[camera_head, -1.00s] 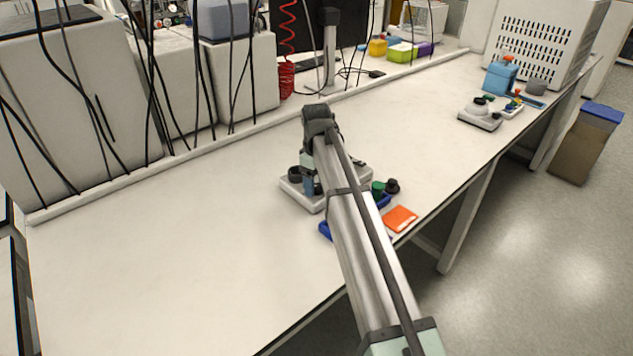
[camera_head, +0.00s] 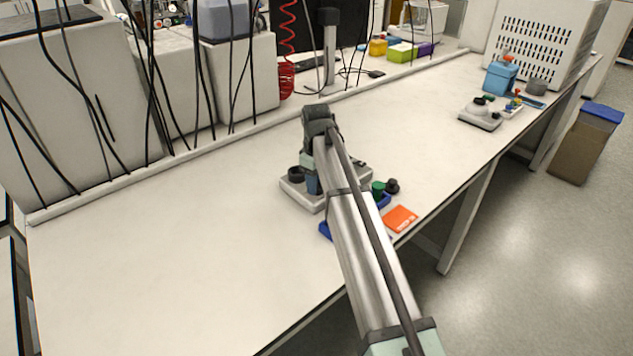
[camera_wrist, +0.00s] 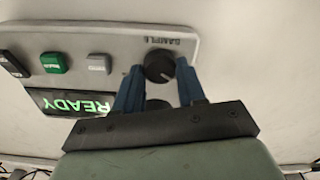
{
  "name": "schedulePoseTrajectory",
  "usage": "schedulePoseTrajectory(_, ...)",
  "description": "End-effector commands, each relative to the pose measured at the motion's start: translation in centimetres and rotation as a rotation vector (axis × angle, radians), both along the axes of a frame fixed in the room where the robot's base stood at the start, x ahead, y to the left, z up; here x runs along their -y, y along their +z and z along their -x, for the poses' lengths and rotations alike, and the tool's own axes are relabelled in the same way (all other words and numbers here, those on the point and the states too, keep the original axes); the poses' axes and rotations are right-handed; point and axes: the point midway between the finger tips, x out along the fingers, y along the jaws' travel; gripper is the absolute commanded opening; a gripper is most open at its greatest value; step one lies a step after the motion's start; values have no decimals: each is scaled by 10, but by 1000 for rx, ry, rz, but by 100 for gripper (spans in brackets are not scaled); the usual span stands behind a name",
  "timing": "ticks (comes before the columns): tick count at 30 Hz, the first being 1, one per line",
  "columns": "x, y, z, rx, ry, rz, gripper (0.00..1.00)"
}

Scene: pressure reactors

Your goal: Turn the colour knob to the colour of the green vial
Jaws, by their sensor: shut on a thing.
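In the wrist view, my gripper (camera_wrist: 160,67) has its two blue fingers on either side of a round black knob (camera_wrist: 159,64) and is shut on it. The printed label beside the knob appears to read SAMPLE. The knob's pointer setting cannot be read clearly. The knob sits on a pale panel (camera_wrist: 75,28) of the reactor device, whose base (camera_head: 297,192) shows beside my arm in the head view.
A second dark round part (camera_wrist: 157,103) shows between the fingers. The panel has a green button (camera_wrist: 54,62), a grey button (camera_wrist: 98,63) and a display (camera_wrist: 75,102) reading READY. An orange pad (camera_head: 400,219) lies near the bench edge. The bench left of the device is clear.

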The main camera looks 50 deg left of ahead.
Motion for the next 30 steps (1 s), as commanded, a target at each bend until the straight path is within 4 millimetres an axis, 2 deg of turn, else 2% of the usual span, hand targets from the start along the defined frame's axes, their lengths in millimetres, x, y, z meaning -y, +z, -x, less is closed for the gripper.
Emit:
schedulePoseTrajectory(11,0,0,-1,-3,-161,-1,10)
schedulePoseTrajectory(30,1,-1,-2,-4,-743,-2,9)
